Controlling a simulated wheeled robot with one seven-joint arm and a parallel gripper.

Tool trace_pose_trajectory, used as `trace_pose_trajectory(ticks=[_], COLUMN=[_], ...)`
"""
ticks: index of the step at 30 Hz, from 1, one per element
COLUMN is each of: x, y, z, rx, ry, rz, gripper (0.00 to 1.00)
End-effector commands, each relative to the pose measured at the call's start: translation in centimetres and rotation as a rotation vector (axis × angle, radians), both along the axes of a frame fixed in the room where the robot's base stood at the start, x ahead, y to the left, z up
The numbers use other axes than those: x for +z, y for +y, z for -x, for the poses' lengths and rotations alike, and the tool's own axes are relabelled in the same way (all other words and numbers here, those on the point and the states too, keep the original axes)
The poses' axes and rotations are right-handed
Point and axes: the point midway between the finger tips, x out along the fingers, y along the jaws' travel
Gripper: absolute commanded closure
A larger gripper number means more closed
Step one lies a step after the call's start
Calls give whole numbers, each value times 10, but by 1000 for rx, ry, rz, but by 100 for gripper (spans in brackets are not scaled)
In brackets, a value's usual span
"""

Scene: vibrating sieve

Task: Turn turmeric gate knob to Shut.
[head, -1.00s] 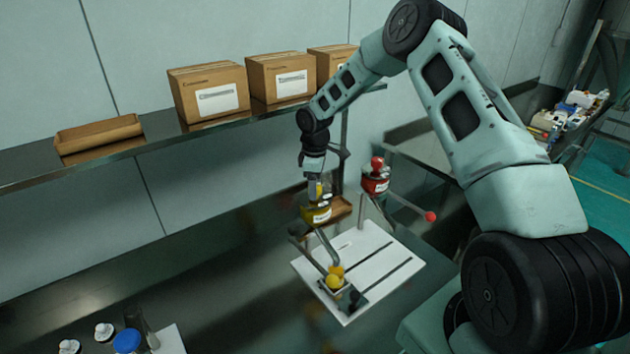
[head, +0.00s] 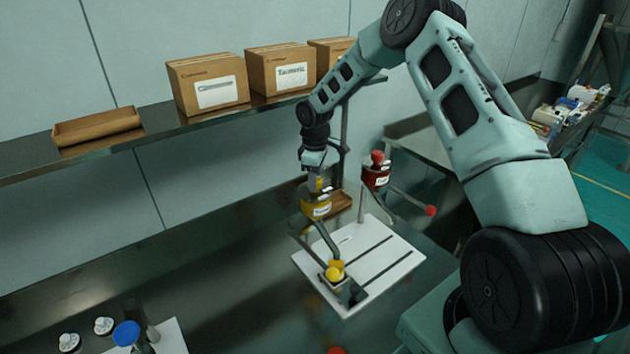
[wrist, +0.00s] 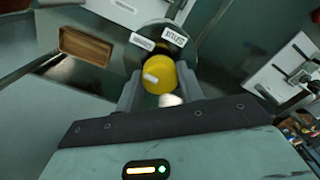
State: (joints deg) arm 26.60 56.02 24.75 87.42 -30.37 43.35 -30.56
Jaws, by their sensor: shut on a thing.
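The turmeric unit is a yellow labelled canister (head: 316,208) on a stand above the white board. A round yellow knob with a pale mark (wrist: 160,77) shows in the wrist view. My gripper (wrist: 160,90) is shut on this knob, one grey finger on each side. In the head view my gripper (head: 317,184) points down on top of the yellow canister and mostly hides the knob. Two small white labels, one on the left (wrist: 143,42) and one on the right (wrist: 175,35), sit behind the knob; I cannot read them surely.
A red-knobbed canister (head: 375,178) stands close on the right, with a red-tipped lever (head: 429,210). A shelf with boxes (head: 277,77) runs behind.

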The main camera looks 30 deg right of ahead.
Motion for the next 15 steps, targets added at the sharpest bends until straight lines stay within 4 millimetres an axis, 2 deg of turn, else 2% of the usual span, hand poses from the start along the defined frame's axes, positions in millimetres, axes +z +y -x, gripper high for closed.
trace_pose_trajectory(ticks=[15], x=[-3], y=[0], z=[-1], rx=[-450], ry=[-5], rz=[3], gripper=[85])
